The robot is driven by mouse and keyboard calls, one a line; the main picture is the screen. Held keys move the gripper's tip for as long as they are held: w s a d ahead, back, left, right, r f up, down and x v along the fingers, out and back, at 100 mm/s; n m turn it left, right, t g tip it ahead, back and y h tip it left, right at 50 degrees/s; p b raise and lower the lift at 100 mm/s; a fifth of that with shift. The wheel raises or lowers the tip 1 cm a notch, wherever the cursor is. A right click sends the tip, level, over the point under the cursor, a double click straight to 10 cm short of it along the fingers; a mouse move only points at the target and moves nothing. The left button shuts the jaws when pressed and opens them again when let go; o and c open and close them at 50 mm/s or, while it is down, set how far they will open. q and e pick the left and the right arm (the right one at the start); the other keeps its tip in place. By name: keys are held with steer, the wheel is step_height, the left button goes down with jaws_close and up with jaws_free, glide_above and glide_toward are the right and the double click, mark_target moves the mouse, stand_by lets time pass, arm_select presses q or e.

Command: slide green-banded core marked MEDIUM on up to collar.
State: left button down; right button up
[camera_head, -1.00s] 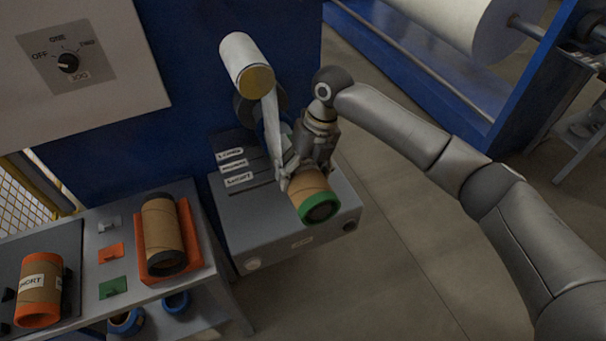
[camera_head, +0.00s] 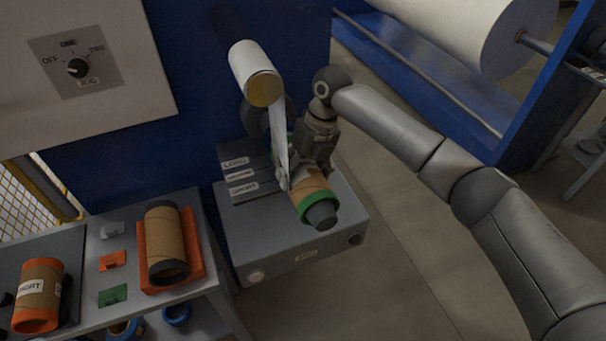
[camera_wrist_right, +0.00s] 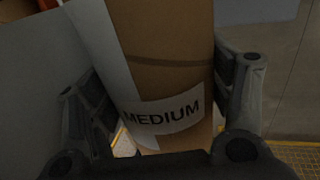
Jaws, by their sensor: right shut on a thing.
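The green-banded core (camera_head: 312,186) is a brown tube with a green band at its near end. Its label reads MEDIUM in the right wrist view (camera_wrist_right: 160,112). My right gripper (camera_head: 298,172) is shut around it above the grey box, with a finger on each side in the wrist view. A dark grey rounded shaft end (camera_head: 322,215) sticks out of the near end, so the core is around the shaft. The core's far end and any collar there are mostly hidden by my gripper and the film strip. My left gripper is out of view.
A white film strip (camera_head: 279,135) hangs from the upper roller (camera_head: 254,70) and passes close beside the core. The grey box (camera_head: 300,240) lies below.

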steer(key=shift+w+a+b, duration=0.25)
steer(key=shift+w+b, duration=0.15)
steer(key=shift+w, duration=0.3)
steer(key=shift+w+a+b, duration=0.25)
steer(key=shift+w+b, duration=0.1)
steer(key=shift+w, duration=0.3)
steer(key=o, duration=1.3)
steer(key=shift+r, duration=0.1)
